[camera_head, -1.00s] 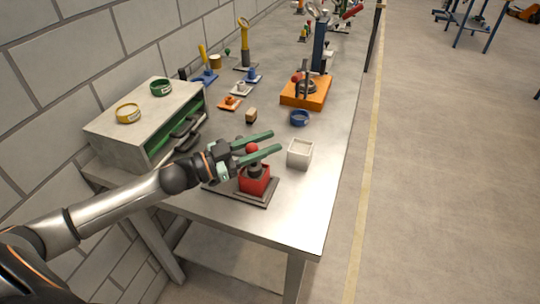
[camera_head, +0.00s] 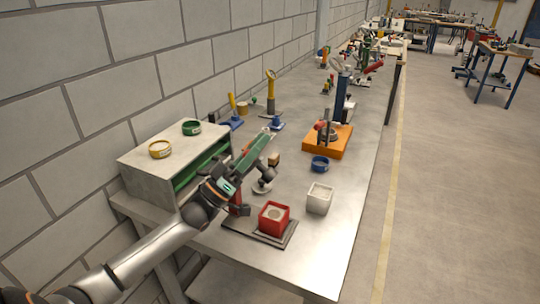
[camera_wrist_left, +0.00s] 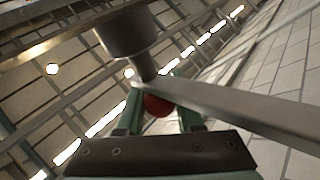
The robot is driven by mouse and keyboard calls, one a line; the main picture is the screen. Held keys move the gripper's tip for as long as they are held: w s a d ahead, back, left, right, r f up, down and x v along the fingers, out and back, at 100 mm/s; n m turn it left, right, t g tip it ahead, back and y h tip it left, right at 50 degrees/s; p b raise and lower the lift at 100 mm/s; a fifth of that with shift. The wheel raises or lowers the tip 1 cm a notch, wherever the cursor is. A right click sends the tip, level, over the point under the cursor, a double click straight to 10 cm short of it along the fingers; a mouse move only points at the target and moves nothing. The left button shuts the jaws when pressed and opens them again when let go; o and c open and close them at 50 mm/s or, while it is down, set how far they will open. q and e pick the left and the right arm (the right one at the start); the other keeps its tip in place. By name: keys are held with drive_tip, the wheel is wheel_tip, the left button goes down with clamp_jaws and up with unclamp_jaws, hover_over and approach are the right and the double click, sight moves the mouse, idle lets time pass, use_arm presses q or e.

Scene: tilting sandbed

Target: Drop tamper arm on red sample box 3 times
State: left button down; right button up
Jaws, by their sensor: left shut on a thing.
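The red sample box (camera_head: 274,219) stands on a dark base plate (camera_head: 286,239) near the front of the bench. Its top is open and shows pale material inside. My left gripper (camera_head: 266,138), with green fingers, is up behind and left of the box. In the left wrist view, its fingers (camera_wrist_left: 153,92) are shut on the red ball knob (camera_wrist_left: 158,106) of the tamper arm. The dark tamper head (camera_wrist_left: 126,32) and the grey metal bar (camera_wrist_left: 240,103) show beside the knob. A red upright (camera_head: 238,202) stands left of the box, partly hidden. My right gripper is not in view.
A white square cup (camera_head: 319,199) stands right of the box. A blue ring (camera_head: 320,164) and an orange base (camera_head: 339,142) with a device lie farther back. A grey cabinet (camera_head: 146,172) carries a yellow ring (camera_head: 160,149) and a green ring (camera_head: 192,127). The bench's front right is clear.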

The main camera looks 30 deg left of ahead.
use_arm(q)
drive_tip(key=a+r+n+t+y, duration=0.1)
drive_tip(key=a+n+t+y, duration=0.2)
drive_tip(key=a+n+y, duration=0.5)
drive_tip(key=shift+s+a+r+n+y, duration=0.2)
drive_tip(key=shift+s+n+y, duration=0.25)
drive_tip(key=shift+n+y, duration=3.05)
drive_tip(key=shift+n, duration=0.5)
drive_tip(key=c, duration=0.6)
unclamp_jaws()
drive_tip(key=shift+o, duration=0.2)
drive_tip(key=shift+h, duration=0.4)
drive_tip(key=b+v, duration=0.3)
drive_tip(key=v, duration=0.9)
drive_tip(key=shift+f, duration=0.35)
